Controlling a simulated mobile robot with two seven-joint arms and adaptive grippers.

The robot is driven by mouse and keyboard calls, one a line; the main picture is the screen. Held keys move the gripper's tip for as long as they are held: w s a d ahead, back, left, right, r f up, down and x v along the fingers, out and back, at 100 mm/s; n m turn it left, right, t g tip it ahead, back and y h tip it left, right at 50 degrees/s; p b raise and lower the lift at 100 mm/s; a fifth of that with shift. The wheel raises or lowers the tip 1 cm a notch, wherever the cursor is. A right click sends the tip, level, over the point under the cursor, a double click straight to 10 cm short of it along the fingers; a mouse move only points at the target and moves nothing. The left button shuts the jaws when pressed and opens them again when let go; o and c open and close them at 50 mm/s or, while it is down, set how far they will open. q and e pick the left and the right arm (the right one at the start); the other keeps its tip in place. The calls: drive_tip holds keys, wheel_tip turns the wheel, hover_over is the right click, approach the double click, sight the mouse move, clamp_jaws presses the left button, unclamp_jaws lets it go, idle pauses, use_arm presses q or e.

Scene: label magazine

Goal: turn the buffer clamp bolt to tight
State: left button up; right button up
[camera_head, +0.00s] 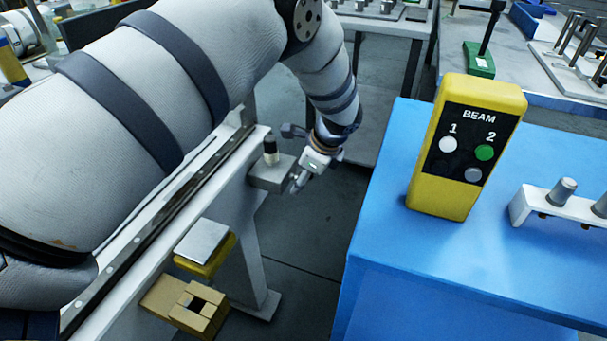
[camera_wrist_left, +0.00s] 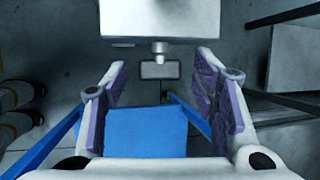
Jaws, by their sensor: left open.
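A grey block (camera_head: 270,175) with a black-topped post (camera_head: 270,150) sits at the side of the long rail in the head view. What looks like the same block (camera_wrist_left: 160,20) fills the top of the left wrist view. A pale bolt (camera_wrist_left: 160,49) with a small flat rectangular end (camera_wrist_left: 160,70) sticks out of it. My left gripper (camera_head: 296,176) is at the block's right side. In the left wrist view my left gripper (camera_wrist_left: 160,62) is open, its purple-padded fingers on either side of the bolt, with gaps to both. In the head view I cannot make out the bolt. My right gripper is not in view.
A yellow BEAM box (camera_head: 465,150) with buttons stands on the blue table (camera_head: 450,285) at the right, next to a white rack (camera_head: 570,205). A yellow-edged plate (camera_head: 203,242) and a tan block (camera_head: 185,305) lie below the rail (camera_head: 165,215). Open floor (camera_head: 315,230) lies between.

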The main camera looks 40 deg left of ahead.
use_arm(q)
drive_tip(key=v, duration=1.2)
